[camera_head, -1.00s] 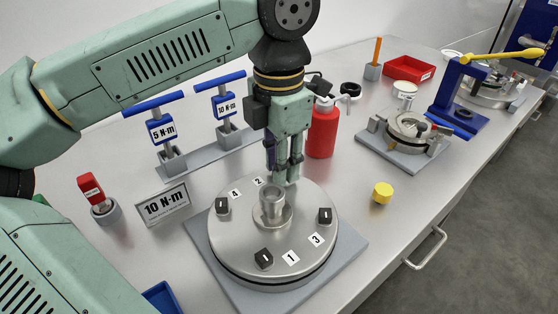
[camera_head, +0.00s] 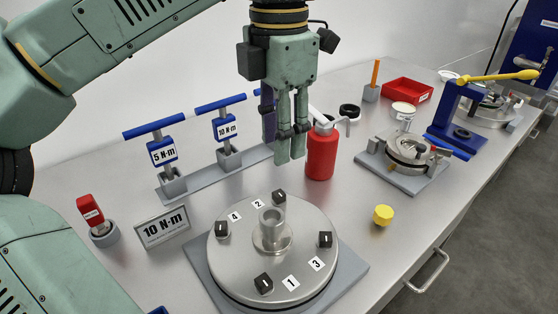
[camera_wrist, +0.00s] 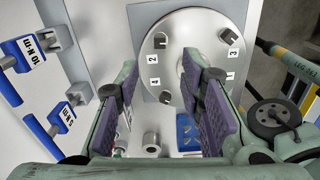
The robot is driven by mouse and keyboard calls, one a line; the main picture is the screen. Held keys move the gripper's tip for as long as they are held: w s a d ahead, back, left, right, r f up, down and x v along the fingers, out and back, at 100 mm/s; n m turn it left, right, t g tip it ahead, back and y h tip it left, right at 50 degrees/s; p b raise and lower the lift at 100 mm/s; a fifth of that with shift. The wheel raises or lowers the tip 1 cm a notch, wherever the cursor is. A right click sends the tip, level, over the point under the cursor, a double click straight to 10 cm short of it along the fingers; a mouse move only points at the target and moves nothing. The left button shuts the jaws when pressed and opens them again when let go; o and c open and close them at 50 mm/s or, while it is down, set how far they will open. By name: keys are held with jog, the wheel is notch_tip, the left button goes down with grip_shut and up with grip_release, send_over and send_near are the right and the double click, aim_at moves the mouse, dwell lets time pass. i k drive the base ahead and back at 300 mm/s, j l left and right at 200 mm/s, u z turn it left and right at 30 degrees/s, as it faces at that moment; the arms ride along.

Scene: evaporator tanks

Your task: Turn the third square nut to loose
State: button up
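The round steel lid (camera_head: 240,262) lies on a grey base plate, with a hollow hub in its middle. Black square nuts sit around its rim. The nut (camera_head: 325,240) at the right is beside the label 3 (camera_head: 317,263). Other nuts are at the back near label 2 (camera_head: 279,196), at the left near label 4 (camera_head: 221,229) and in front near label 1 (camera_head: 263,283). My gripper (camera_head: 291,158) points down above and behind the lid, clear of the nuts. In the wrist view its pads (camera_wrist: 166,112) are wide apart with nothing between them.
Blue T-handled wrenches marked 5 N·m (camera_head: 162,151) and 10 N·m (camera_head: 224,128) stand in a rack at the left. A 10 N·m sign (camera_head: 162,227) stands before them. A red bottle (camera_head: 322,155) is close behind my gripper. A yellow cap (camera_head: 383,215) lies right of the lid.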

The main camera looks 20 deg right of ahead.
aim_at(324, 242)
jog(key=k+j, duration=0.15)
jog(key=k, duration=0.35)
jog(key=k+j, duration=0.15)
jog(key=k, duration=0.35)
jog(key=k+j, duration=0.15)
jog(key=k, duration=0.3)
